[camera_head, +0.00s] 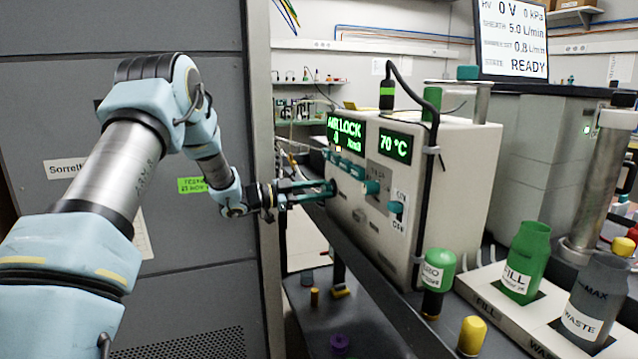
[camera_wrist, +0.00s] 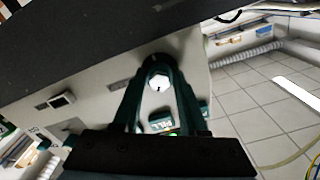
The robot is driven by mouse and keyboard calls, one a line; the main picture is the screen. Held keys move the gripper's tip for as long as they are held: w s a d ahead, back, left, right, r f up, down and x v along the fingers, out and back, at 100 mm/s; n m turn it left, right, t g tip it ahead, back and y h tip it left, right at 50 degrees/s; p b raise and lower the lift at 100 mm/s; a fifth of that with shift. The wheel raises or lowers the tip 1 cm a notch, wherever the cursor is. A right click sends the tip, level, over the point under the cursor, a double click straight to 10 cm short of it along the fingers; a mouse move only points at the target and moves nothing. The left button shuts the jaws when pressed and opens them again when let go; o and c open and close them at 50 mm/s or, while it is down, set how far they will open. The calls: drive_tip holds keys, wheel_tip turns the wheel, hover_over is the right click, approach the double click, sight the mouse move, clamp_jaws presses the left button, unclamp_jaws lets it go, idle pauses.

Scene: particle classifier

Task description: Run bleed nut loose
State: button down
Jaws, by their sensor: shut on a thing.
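The cream instrument box (camera_head: 470,165) stands on the bench, with a green display reading "AIRLOCK" and another reading 70 °C. My gripper (camera_head: 328,188) reaches the left end of its front panel, below the AIRLOCK display, with its teal fingers level. In the wrist view my gripper (camera_wrist: 158,80) has its fingertips closed around a small pale hexagonal piece, which looks like the bleed nut (camera_wrist: 159,83). A dark round part sits just beyond the tips. The fingers hide the nut in the head view. I cannot tell how far the nut is turned.
Teal knobs (camera_head: 371,187) line the box front right of my gripper. A black cable hangs down the box. A grey cabinet (camera_head: 130,230) is at left.

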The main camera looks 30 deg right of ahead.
drive_tip(key=shift+d+r+n+p, duration=0.2)
drive_tip(key=shift+n+p, duration=0.5)
drive_tip(key=shift+n, duration=0.4)
drive_tip(key=shift+s, duration=0.1)
drive_tip(key=shift+c, duration=2.2)
unclamp_jaws()
drive_tip(key=shift+f, duration=0.15)
drive_tip(key=shift+a, duration=0.1)
drive_tip(key=shift+w+a+n, duration=0.2)
drive_tip(key=shift+a+n, duration=0.1)
drive_tip(key=shift+a, duration=0.25)
drive_tip(key=w+a+b, duration=0.1)
drive_tip(key=a, duration=0.8)
drive_tip(key=shift+a+b, duration=0.3)
